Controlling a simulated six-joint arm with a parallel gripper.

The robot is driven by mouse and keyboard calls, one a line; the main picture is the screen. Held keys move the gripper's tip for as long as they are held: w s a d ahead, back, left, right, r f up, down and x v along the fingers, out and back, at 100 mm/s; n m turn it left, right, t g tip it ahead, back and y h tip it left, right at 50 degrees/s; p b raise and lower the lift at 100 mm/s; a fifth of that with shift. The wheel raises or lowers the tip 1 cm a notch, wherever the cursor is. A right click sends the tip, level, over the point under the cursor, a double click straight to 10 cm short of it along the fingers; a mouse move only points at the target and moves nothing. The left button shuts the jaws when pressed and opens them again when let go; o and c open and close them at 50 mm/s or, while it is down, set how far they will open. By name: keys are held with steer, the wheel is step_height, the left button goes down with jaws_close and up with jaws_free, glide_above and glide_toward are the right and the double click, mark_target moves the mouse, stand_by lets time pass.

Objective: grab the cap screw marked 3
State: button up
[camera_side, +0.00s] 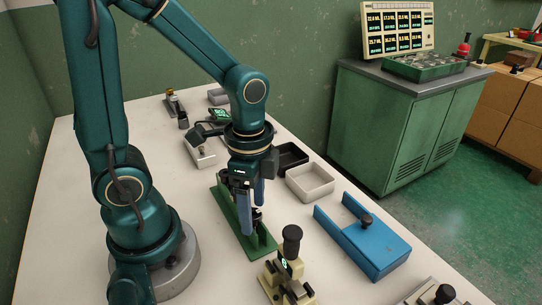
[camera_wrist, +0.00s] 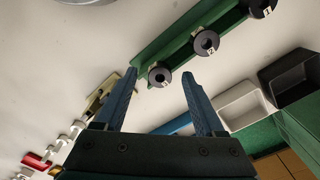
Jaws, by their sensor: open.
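The cap screw marked 3 (camera_wrist: 159,75) is a dark round head with a hole, at the near end of a green rail (camera_wrist: 150,55) in the wrist view. The cap screws marked 2 (camera_wrist: 206,43) and 1 (camera_wrist: 261,7) follow it along the rail. My gripper (camera_wrist: 160,73) is open, with its blue fingers on either side of screw 3 in the picture. I cannot tell whether they touch it. In the side view my gripper (camera_side: 252,222) points down over the green rail (camera_side: 264,243). It hides most of the screws there.
A white tray (camera_side: 310,194) and a black tray (camera_side: 291,168) stand right of the rail. A blue fixture (camera_side: 379,252) and a cream fixture with a black knob (camera_side: 287,288) stand nearer the camera.

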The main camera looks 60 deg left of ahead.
steer(key=shift+f, duration=0.15)
jaws_close()
steer(key=shift+r, duration=0.85)
steer(key=r, duration=0.2)
steer(key=shift+a+r, duration=0.3)
steer(key=shift+r, duration=0.1)
steer(key=s+a+r, duration=0.4)
steer(key=a+r, duration=0.2)
steer(key=a, duration=0.4)
steer(key=shift+a+r, duration=0.15)
steer(key=shift+r, duration=0.15)
